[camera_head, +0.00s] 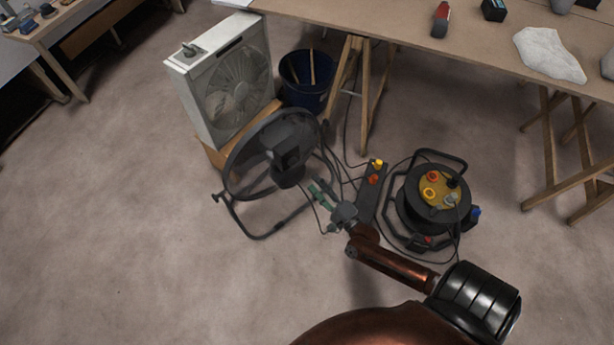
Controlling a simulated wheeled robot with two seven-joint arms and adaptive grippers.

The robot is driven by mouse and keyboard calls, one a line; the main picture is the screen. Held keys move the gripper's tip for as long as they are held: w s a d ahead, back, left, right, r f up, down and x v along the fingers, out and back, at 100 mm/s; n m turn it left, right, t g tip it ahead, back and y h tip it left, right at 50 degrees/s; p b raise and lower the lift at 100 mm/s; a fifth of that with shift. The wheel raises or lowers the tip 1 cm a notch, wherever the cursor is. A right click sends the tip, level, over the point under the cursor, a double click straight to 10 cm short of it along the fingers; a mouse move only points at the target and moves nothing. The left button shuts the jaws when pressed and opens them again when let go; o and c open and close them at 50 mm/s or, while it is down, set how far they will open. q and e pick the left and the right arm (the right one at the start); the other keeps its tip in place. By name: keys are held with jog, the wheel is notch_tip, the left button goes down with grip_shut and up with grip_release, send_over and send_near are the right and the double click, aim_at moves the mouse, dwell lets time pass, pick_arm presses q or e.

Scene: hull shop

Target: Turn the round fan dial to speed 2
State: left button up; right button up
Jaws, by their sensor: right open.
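The round floor fan (285,140) stands on the floor with its dark motor housing turned towards me, on a tubular stand. I cannot make out its dial or a speed mark on the dark housing. My right gripper (318,190) is open, with greenish fingers, just right of and below the motor housing. It looks empty and close to the fan; I cannot tell whether it touches it. My left gripper is not in view.
A white box fan (222,85) with a top knob (189,49) stands behind. A dark blue bucket (306,82), a power strip (371,186) and a cable reel (432,200) are nearby, with loose cables. A trestle table (460,40) stands behind; floor at left is clear.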

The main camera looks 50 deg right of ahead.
jog(key=shift+s+a, duration=0.1)
jog(key=shift+s, duration=1.1)
jog(key=shift+f, duration=0.1)
